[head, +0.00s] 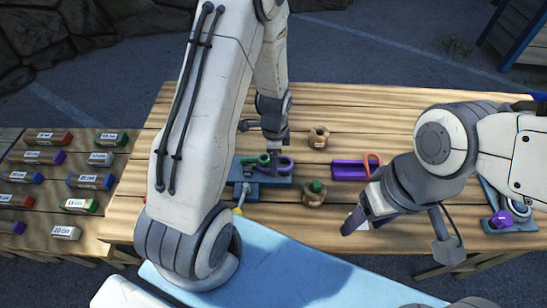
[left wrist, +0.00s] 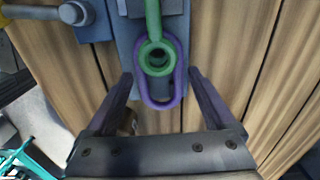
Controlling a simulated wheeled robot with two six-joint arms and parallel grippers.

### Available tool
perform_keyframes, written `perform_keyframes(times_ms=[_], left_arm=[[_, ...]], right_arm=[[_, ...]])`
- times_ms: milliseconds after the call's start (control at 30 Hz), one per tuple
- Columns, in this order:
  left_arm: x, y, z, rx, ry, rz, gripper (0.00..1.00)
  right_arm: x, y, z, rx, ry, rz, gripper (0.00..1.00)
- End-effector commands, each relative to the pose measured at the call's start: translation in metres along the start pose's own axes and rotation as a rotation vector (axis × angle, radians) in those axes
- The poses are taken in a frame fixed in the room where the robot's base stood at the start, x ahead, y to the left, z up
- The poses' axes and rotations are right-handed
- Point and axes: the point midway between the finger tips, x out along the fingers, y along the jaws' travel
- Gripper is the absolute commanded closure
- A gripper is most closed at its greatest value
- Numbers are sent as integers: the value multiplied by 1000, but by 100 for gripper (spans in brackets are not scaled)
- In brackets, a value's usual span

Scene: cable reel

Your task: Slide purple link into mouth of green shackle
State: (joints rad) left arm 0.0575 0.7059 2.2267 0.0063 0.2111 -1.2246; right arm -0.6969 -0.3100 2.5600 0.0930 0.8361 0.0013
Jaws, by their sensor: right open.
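The green shackle (head: 250,160) sits on a blue-grey fixture (head: 241,178) in the middle of the table. In the left wrist view its round green eye (left wrist: 157,42) lies over the opening of the purple link (left wrist: 160,104). The purple link also shows in the head view (head: 284,168), at the shackle's right. I cannot tell whether it passes through the shackle's mouth. My left gripper (left wrist: 160,75) is open, a finger on each side of the link, with small gaps. My right gripper (head: 354,219) is open and empty near the table's front, right of centre.
A purple tray (head: 346,172) with an orange-red link (head: 373,160) lies to the right. Two wooden hexagonal pieces (head: 318,138) stand between, one with a green top (head: 315,187). A purple part (head: 502,219) sits at the far right. Several labelled blocks lie on the left table (head: 62,205).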

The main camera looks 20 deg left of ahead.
Motion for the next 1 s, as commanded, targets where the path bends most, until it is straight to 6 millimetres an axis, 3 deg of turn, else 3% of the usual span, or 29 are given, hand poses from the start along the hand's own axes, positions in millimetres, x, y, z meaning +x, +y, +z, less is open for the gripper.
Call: perform_keyframes(times_ms=[367, 800, 1000], left_arm=[[-7, -1, 0, 0, 1, -2, 0], [-82, 0, 0, 0, 2, -5, 0], [-102, 0, 0, 0, 0, -1, 0]], right_arm=[[1, 0, 0, 0, 0, 0, 38], [10, 1, 0, -1, 0, 0, 38], [12, 1, 1, -1, 0, 0, 38]])
